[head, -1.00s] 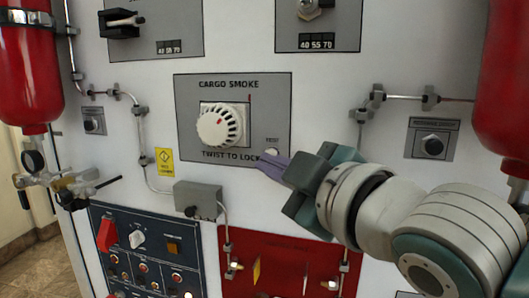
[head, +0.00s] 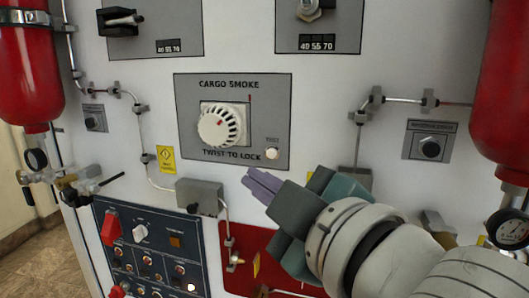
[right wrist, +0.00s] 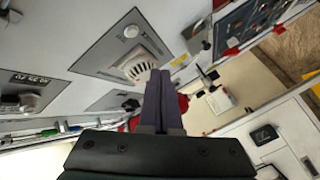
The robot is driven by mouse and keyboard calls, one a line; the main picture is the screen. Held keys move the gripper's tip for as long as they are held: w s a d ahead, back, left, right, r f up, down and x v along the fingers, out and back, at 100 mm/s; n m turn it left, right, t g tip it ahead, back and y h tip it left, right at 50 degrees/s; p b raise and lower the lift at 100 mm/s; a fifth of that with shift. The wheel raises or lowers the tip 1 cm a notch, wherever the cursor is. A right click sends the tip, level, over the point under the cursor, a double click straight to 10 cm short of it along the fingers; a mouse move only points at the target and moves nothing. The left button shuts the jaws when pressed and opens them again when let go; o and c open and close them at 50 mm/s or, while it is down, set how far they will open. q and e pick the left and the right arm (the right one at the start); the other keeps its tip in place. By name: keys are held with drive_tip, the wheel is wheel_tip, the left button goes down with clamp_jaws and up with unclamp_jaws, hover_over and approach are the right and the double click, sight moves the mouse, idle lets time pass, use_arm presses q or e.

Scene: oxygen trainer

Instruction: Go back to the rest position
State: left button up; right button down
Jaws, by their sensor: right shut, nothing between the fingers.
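My right gripper (head: 262,186) is shut with nothing between its purple fingers. In the head view it is in front of the white panel, just below the grey CARGO SMOKE plate (head: 190,125), apart from it. The plate carries a white ribbed dial (head: 218,126) and a small white test button (head: 272,153). In the right wrist view the shut fingers (right wrist: 160,80) point up the picture, with the dial (right wrist: 138,68) beyond their tips. My left gripper is not in view.
Red cylinders stand at the left (head: 25,75) and right (head: 505,90) edges. Thin pipes and a grey box (head: 199,194) stick out from the panel. A dark blue switch panel (head: 150,250) and a red panel (head: 240,238) are lower down, the red one partly hidden by my right arm.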

drive_tip(key=s+d+f+m+g+h, duration=0.45)
drive_tip(key=s+d+f+m, duration=0.3)
drive_tip(key=d+f, duration=0.2)
drive_tip(key=s+d+f+m+g+h, duration=0.2)
drive_tip(key=s+d+f+m+g, duration=0.15)
drive_tip(key=s, duration=0.55)
drive_tip(key=s+d+f+m+g+h, duration=0.15)
drive_tip(key=s+d+g, duration=0.3)
drive_tip(key=s, duration=0.45)
drive_tip(key=w+p+v, duration=0.2)
drive_tip(key=p+v, duration=0.9)
drive_tip(key=p, duration=0.1)
drive_tip(key=w+r+p+v, duration=0.1)
drive_tip(key=w+p+v, duration=0.2)
drive_tip(key=p+v, duration=0.8)
drive_tip(key=shift+r+m+t+p, duration=0.45)
drive_tip(key=shift+p, duration=0.05)
drive_tip(key=shift+d, duration=0.1)
